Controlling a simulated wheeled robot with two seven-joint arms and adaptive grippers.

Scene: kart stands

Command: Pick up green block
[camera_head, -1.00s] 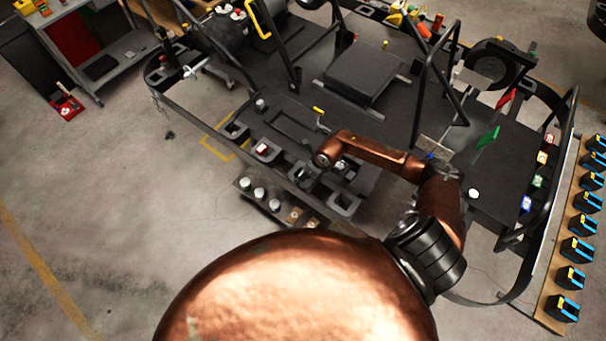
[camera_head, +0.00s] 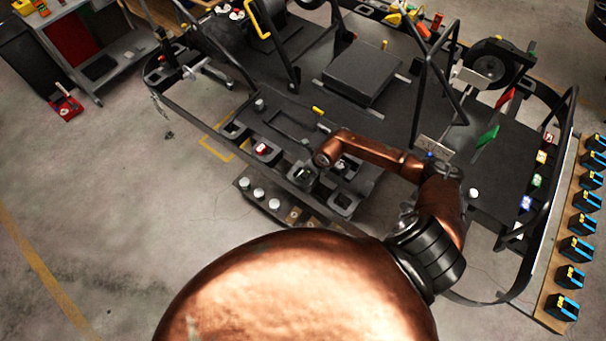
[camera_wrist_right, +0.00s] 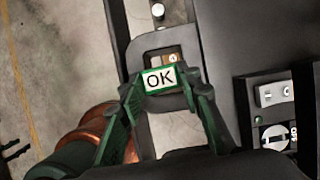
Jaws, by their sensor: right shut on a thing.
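A green block (camera_wrist_right: 161,80) with a white "OK" label is between the fingertips of my right gripper (camera_wrist_right: 161,88) in the right wrist view. The gripper is shut on it by its two sides. The block appears over a grey square-holed holder (camera_wrist_right: 137,55); I cannot tell whether they touch. In the head view, my copper arm reaches over the kart's near edge and the right gripper (camera_head: 306,174) is small and dark above the row of holders; the block cannot be made out there. My left gripper is not in view.
Neighbouring holders (camera_head: 343,203) line the kart's near edge, with white-topped pieces (camera_head: 259,193) below. A dark switch panel (camera_wrist_right: 275,112) stands right of the gripper in the wrist view. Black frame tubes (camera_head: 425,80) rise behind the arm. Open floor (camera_head: 110,200) lies left.

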